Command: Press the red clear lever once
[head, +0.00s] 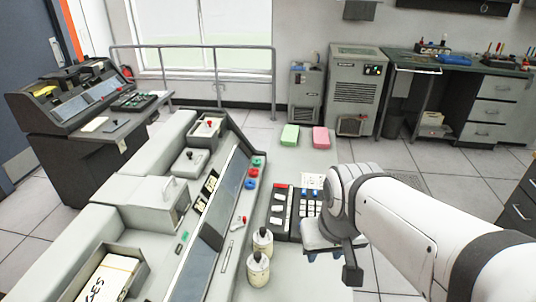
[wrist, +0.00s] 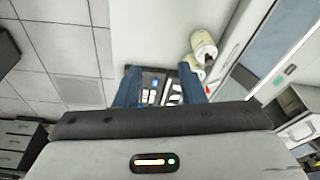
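A dark key unit (head: 270,226) sits on the grey desk, with white keys and a small red piece (head: 281,186) at its far end. I cannot tell for sure whether this red piece is the clear lever. Beside it on the right is a block of blue and white keys (head: 309,196), partly hidden by my arm. My gripper (head: 326,256) is over the near right side of the keys. In the wrist view its two blue fingers (wrist: 159,72) are apart with nothing between them, and the keys (wrist: 158,90) show beyond.
Two cream cylinders (head: 260,256) stand left of the keys. A sloped console (head: 215,215) with red, green and blue buttons (head: 252,172) lies further left. Green (head: 289,135) and pink (head: 321,138) blocks lie beyond.

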